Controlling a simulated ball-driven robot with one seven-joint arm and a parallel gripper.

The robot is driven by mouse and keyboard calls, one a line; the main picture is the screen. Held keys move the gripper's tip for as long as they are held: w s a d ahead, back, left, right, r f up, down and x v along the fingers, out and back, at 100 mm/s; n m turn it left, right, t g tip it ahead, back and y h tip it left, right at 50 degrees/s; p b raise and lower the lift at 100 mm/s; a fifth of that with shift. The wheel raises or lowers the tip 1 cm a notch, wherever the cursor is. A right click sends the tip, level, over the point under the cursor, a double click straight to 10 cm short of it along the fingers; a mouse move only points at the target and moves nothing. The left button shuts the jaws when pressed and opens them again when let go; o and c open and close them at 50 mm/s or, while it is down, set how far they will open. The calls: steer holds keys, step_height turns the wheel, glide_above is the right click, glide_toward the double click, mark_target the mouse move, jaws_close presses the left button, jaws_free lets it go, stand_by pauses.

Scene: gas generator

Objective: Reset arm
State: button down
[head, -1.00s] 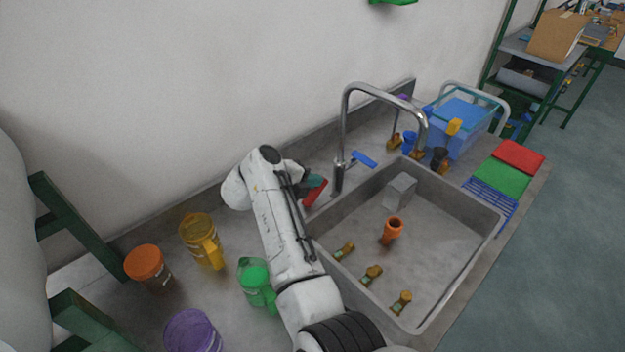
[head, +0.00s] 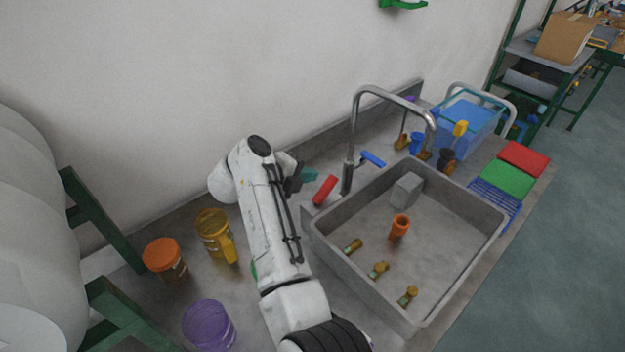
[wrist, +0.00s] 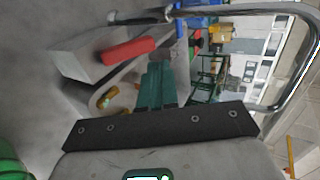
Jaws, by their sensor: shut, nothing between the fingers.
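My gripper (head: 308,174) is shut and empty. In the head view its teal fingers show small beyond my white arm, above the counter by the back wall. They are left of a red cylindrical object (head: 325,190) beside the sink. In the wrist view my gripper (wrist: 158,78) shows its teal fingers together at the centre, and the red object (wrist: 128,50) is just up and left of them. Most of the gripper body is hidden behind the arm in the head view.
The sink (head: 330,250) with a curved faucet (head: 352,130) lies right of my arm. A yellow jug (head: 213,233), an orange-lidded jar (head: 165,258) and a purple container (head: 208,325) stand left of it. A green jug (wrist: 10,165) is mostly hidden behind my arm in the head view.

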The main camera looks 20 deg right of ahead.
steer(key=shift+s+a+r+b, duration=0.5)
steer(key=shift+s+a+r, duration=0.2)
steer(key=shift+a+r, duration=1.65)
steer(key=w+d+r+n+t+h, duration=0.1)
steer(key=w+d+r+t+h, duration=0.1)
steer(key=d+r+t+h, duration=0.45)
step_height(320, 180, up, 8)
steer(key=s+d+n+t+y, duration=0.15)
steer(key=n+t+y, duration=0.45)
steer(key=n+t, duration=0.65)
steer(key=s+a+f+n+g+y, duration=0.35)
steer(key=s+f+n+y, duration=0.25)
steer(key=f+n+y, duration=0.3)
steer(key=s+a+f+n+g+y, duration=0.2)
steer(key=s+f+n+g+y, duration=0.35)
steer(key=f+n+y, duration=0.45)
steer(key=s+d+f+g+h, duration=0.2)
steer(key=s+f+g, duration=0.2)
steer(key=s, duration=0.6)
steer(key=s+d+f+g+h+b, duration=0.1)
steer(key=s+d+f+g+h, duration=0.2)
steer(key=s+f, duration=0.4)
steer(key=s+d+f+g+h, duration=0.2)
steer(key=s+f+g, duration=0.3)
steer(key=s, duration=1)
steer(key=shift+d+f+m+g+b, duration=0.3)
steer(key=shift+d+f+m, duration=0.05)
steer(key=shift+f, duration=0.3)
